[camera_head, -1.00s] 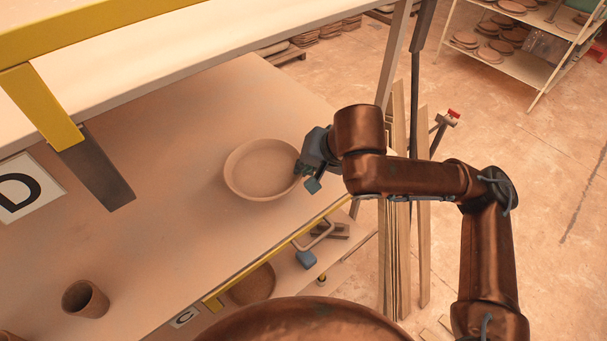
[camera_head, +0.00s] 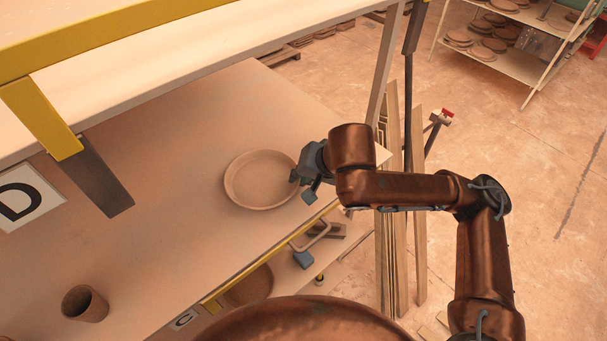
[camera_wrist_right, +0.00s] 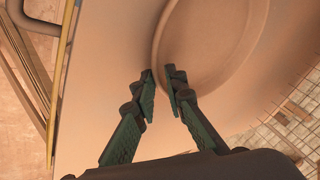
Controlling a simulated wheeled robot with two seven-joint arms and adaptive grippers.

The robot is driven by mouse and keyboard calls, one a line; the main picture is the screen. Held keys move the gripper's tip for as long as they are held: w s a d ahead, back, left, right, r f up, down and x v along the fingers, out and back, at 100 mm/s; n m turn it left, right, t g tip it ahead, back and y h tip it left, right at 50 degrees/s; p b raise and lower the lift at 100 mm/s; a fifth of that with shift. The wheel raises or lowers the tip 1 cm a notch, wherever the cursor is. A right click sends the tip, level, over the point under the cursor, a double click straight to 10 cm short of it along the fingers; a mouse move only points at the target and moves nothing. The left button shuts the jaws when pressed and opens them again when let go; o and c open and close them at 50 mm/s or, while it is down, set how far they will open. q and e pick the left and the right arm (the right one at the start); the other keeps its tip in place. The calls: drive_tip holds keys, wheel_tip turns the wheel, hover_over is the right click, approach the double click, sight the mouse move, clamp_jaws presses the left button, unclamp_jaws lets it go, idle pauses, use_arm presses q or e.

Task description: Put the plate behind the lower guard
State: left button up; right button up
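A round, shallow clay plate (camera_head: 260,180) lies flat on the board near its right front edge. My right gripper (camera_head: 299,186) is at the plate's right rim. A yellow guard strip (camera_head: 262,260) runs along the lower shelf's front edge. Another yellow guard (camera_head: 110,36) crosses the upper shelf at top left. My left gripper is not in view.
A clay cup (camera_head: 84,303) stands at lower left. A clay dish (camera_head: 250,286) and a blue-ended handled tool (camera_head: 303,259) are below. Wooden slats (camera_head: 392,255) stand at right. The board's middle is clear.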

drive_tip(key=v, duration=1.2)
drive_tip(key=shift+b, duration=0.3)
drive_tip(key=shift+w, duration=0.1)
drive_tip(key=shift+c, duration=0.3)
